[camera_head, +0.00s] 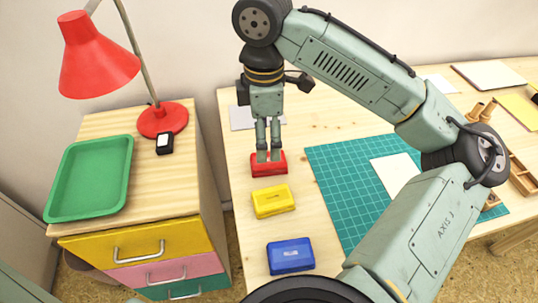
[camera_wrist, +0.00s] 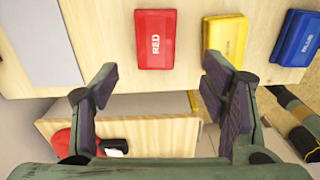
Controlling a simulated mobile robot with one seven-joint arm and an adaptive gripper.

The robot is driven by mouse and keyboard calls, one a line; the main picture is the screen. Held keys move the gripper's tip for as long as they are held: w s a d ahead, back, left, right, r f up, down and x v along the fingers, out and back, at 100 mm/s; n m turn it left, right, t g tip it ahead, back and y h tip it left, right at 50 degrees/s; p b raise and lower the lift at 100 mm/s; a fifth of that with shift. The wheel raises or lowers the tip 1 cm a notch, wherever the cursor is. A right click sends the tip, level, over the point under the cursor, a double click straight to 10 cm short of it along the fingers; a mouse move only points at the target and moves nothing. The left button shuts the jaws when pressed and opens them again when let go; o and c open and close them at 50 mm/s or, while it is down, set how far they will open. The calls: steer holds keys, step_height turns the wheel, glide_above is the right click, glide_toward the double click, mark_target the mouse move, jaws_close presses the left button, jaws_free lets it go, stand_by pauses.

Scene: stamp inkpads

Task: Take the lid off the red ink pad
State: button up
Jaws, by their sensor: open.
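The red ink pad (camera_head: 270,172) lies on the wooden table in the head view, its lid on. In the wrist view the closed red pad (camera_wrist: 155,22) shows the word RED on its lid. My gripper (camera_head: 267,156) points down over the red pad, fingers open. In the wrist view my gripper (camera_wrist: 161,72) is empty, with a finger to each side and the pad ahead of the gap. I cannot tell whether the fingertips touch the lid.
A yellow ink pad (camera_head: 273,201) and a blue ink pad (camera_head: 290,256) lie in a row nearer the front. A green cutting mat (camera_head: 337,180) is to the right. A drawer cabinet with a green tray (camera_head: 68,211) and red lamp (camera_head: 98,58) stands left, across a gap.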

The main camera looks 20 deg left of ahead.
mark_target(269, 161)
steer(key=shift+w+a+f+p, duration=0.1)
steer(key=shift+a+f+p, duration=0.1)
steer(key=shift+f, duration=1.55)
steer(key=shift+w+a+f+p, duration=0.1)
steer(key=shift+f+p, duration=0.1)
steer(key=shift+f, duration=1.55)
steer(key=shift+c, duration=0.4)
steer(key=c, duration=0.8)
